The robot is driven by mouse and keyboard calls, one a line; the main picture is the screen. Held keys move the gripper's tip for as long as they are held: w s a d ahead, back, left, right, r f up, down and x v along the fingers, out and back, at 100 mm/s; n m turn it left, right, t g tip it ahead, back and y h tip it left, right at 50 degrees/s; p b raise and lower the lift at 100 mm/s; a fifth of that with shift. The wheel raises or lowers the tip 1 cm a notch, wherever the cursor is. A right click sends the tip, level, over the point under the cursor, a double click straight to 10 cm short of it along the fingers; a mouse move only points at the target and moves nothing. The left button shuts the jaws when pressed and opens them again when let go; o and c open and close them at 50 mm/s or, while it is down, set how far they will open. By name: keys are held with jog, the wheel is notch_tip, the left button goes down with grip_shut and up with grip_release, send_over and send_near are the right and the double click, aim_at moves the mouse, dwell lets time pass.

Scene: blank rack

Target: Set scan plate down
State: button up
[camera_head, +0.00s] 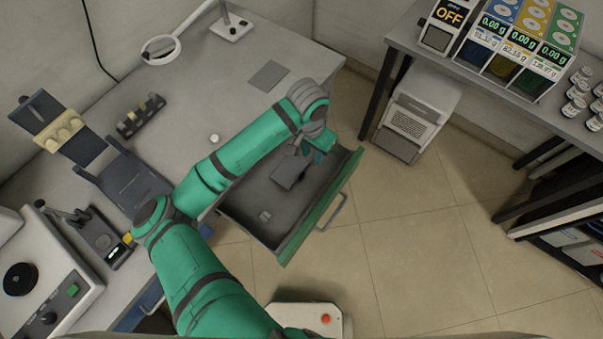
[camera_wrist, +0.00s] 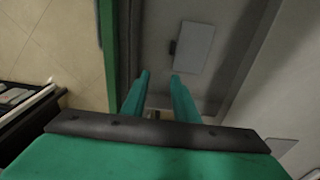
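A flat grey plate (camera_head: 289,172), which I take to be the scan plate, appears to lie on the floor of the open drawer (camera_head: 240,213). It also shows in the wrist view (camera_wrist: 196,47) as a pale rectangle with a small dark block at its left edge. My gripper (camera_head: 305,151) is over the far end of the drawer, close to the plate. In the wrist view my two green fingers (camera_wrist: 160,76) are apart with nothing between them. The plate lies beyond the fingertips, apart from them.
The drawer has a green front (camera_head: 320,218) with a handle. A dark holder (camera_head: 141,115) stands on the desk. Floor right of the drawer is clear.

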jog(key=w+d+r+t+h, duration=0.1)
jog(key=d+r+t+h, duration=0.15)
jog(key=d, duration=0.65)
jog(key=w+d+r+t+h, duration=0.1)
jog(key=d+r+h, duration=0.25)
jog(key=d, duration=0.65)
jog(key=w+d+r+n+t+h, duration=0.1)
jog(key=d+r+n+t+h, duration=0.4)
jog(key=d+r+t, duration=0.25)
jog(key=s+a+f+n+t+y, duration=0.2)
jog(key=s+a+f+n+y, duration=0.3)
jog(key=s+a, duration=0.4)
jog(key=s+a+f+n+t+y, duration=0.2)
jog(key=s+a+f+y, duration=0.35)
jog(key=s+a, duration=0.25)
jog(key=s+a+m+y, duration=0.1)
jog(key=s+a+m, duration=0.3)
jog(key=s+a, duration=0.8)
jog(key=s+r, duration=0.1)
jog(key=s, duration=0.3)
jog(key=shift+s+a+m, duration=0.3)
jog(key=shift+a, duration=0.1)
jog(key=shift+s, duration=0.1)
